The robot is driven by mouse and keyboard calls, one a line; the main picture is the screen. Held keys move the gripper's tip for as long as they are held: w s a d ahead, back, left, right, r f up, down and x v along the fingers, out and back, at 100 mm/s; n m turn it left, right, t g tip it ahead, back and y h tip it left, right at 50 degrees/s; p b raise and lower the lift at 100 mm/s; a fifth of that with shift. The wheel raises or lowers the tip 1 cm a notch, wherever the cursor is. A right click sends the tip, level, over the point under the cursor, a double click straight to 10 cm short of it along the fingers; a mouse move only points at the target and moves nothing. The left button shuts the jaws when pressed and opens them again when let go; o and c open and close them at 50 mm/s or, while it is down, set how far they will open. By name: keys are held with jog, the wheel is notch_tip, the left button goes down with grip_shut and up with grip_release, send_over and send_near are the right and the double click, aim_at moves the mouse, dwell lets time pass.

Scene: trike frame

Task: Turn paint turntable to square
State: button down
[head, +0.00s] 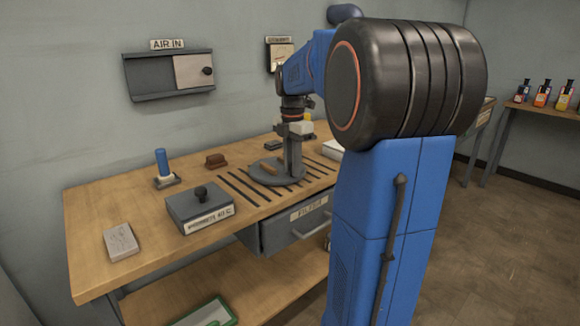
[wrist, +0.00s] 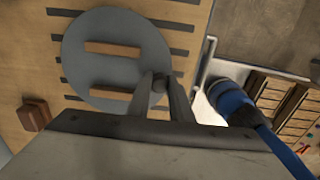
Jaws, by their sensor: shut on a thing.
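The paint turntable is a round grey disc (head: 262,180) on the wooden workbench, and it fills the upper left of the wrist view (wrist: 78,68). Two wooden bars (wrist: 112,48) lie on it, roughly parallel to the dark strips on the bench. A small dark round peg (wrist: 159,84) stands near the disc's rim. My gripper (wrist: 160,82) points down over the disc and is shut on this peg, one finger on each side. In the head view my gripper (head: 292,172) hides part of the disc.
Dark strips (head: 243,187) run across the bench around the disc. A grey box with a black knob (head: 200,205), a blue cylinder on a stand (head: 162,168) and a brown block (head: 215,160) stand to the left. A drawer (head: 295,226) is below the bench edge.

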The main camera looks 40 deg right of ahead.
jog(key=shift+d, duration=0.1)
dwell(0.3)
jog(key=c, duration=1.6)
grip_release()
jog(key=shift+r, duration=0.1)
notch_tip(320, 180, up, 17)
jog(key=shift+r, duration=0.1)
